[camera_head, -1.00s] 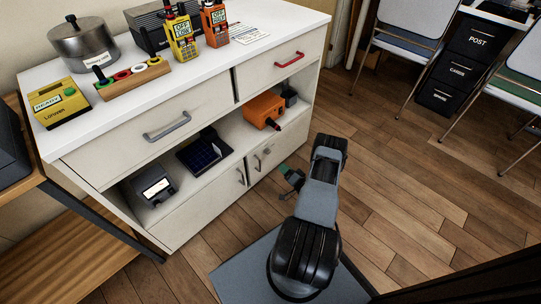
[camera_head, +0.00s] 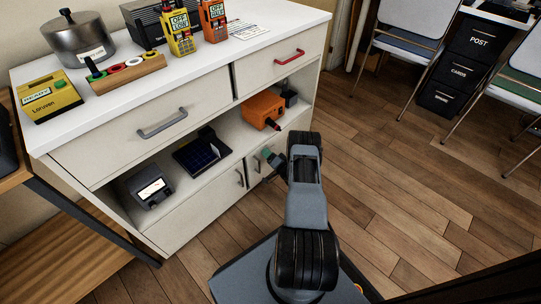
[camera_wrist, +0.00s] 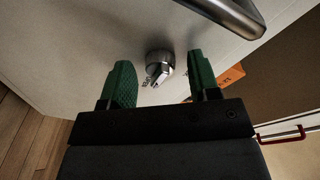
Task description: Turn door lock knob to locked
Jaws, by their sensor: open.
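The door lock knob (camera_wrist: 160,66) is a small silver knob with a raised grip on the pale cabinet door (camera_wrist: 95,35) in the wrist view. My gripper (camera_wrist: 161,74) is open, with one green finger on either side of the knob in the picture. I cannot tell whether the fingertips reach around it or stop short, and I see no contact. In the head view my gripper (camera_head: 268,160) is at the lower right door of the white cabinet (camera_head: 200,200), and the knob is hidden behind my gripper and arm.
A metal bar handle (camera_wrist: 232,12) crosses the top of the wrist view close by. An orange box (camera_head: 263,110) sits on the open shelf above the door. Radios and a pot (camera_head: 77,38) stand on the cabinet top. The wooden floor (camera_head: 400,190) to the right is clear.

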